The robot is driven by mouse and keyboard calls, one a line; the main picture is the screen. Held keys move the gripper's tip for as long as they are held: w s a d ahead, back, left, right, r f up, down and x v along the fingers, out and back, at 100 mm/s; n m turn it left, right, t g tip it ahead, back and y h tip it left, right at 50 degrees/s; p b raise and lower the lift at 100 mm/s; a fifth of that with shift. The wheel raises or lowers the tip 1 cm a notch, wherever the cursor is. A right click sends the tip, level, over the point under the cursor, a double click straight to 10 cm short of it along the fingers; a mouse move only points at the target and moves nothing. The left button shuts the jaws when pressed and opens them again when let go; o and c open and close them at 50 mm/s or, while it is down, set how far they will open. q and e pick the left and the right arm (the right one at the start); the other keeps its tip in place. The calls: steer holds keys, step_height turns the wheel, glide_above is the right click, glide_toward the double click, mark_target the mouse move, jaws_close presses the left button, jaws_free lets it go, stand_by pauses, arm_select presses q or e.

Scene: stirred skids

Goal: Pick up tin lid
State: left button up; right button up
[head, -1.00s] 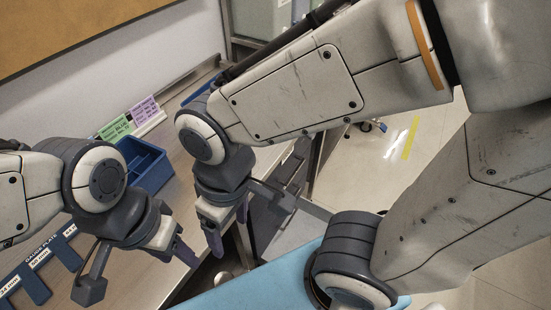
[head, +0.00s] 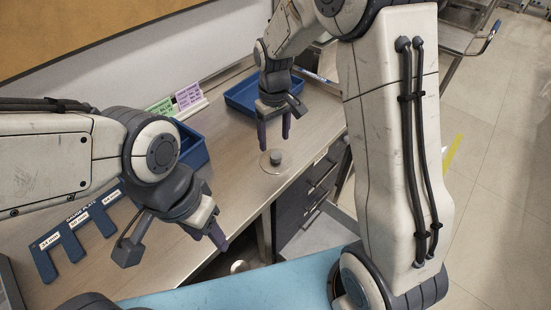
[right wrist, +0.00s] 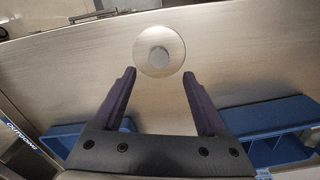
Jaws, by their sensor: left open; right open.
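The tin lid (head: 275,160) is a flat, pale disc with a grey knob at its centre, lying on the wooden bench top. In the right wrist view the lid (right wrist: 159,51) lies just beyond the fingertips, centred between them. My right gripper (head: 274,146) is open and empty, pointing down just above and behind the lid; its two purple fingers also show in the right wrist view (right wrist: 158,75). My left gripper (head: 222,240) is at the bench's front edge, left of the lid, with nothing seen in it.
A blue tray (head: 240,101) stands behind the lid. A blue bin (head: 193,147) is partly hidden behind my left arm. Printed cards (head: 188,97) stand at the back. A blue gauge plate (head: 72,246) lies at left. Bench around the lid is clear.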

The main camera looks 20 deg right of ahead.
mark_target(276, 155)
steer(key=shift+s+d+f+p, duration=0.1)
steer(key=shift+f+p, duration=0.1)
steer(key=shift+f, duration=1.35)
steer(key=shift+d+f+p, duration=0.1)
steer(key=shift+f+p, duration=0.05)
steer(key=shift+f, duration=1.35)
jaws_close()
